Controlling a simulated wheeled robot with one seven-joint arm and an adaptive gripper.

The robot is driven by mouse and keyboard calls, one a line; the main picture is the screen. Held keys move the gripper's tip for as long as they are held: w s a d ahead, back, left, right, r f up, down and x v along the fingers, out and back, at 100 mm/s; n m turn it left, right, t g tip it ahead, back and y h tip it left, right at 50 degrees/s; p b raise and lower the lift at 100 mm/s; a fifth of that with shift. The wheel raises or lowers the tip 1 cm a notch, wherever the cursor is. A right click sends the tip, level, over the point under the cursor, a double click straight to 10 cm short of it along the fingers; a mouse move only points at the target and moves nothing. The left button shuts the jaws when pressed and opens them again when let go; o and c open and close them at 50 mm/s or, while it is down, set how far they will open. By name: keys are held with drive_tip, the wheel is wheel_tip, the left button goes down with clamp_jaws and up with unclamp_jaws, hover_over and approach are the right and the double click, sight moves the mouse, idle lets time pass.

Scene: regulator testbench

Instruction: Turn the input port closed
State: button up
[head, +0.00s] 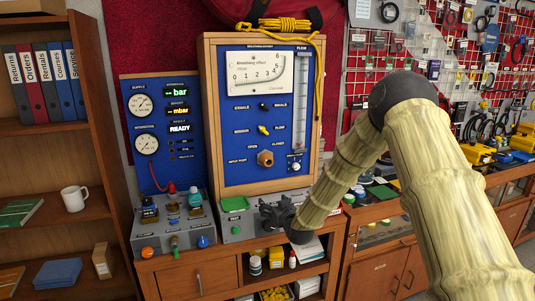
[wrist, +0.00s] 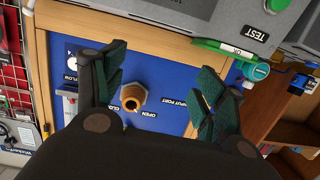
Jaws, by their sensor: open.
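The input port (head: 265,158) is a copper-brown fitting low on the blue panel (head: 235,174), beside its "INPUT PORT" label and under the words "OPEN" and "CLOSED". I cannot tell which word it is set to. In the wrist view, where the panel appears turned about, the input port (wrist: 133,92) shows between my fingers, nearer the left one. My gripper (head: 277,212) is in front of the bench, below the port in the head view. Its dark green-padded fingers (wrist: 160,86) are spread wide, with nothing between them touching the port.
A small dial (head: 295,166) sits right of the port, under the clear flow tube (head: 303,100). A yellow knob (head: 264,130) is above. A grey box (head: 235,222) with a green button marked "TEST" stands below the panel. A side panel with gauges (head: 141,105) is at left.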

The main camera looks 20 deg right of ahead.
drive_tip(key=t+p, duration=0.1)
drive_tip(key=t, duration=0.1)
approach(269, 162)
drive_tip(key=w+p, duration=0.2)
drive_tip(key=w, duration=0.2)
drive_tip(key=w+p, duration=0.2)
drive_tip(key=w, duration=0.3)
drive_tip(key=shift+w+a, duration=0.2)
drive_tip(key=shift+w, duration=0.15)
drive_tip(key=shift+w+f+p, duration=0.15)
drive_tip(key=shift+w+p, duration=0.2)
drive_tip(key=shift+w, duration=0.65)
drive_tip(key=c, duration=1)
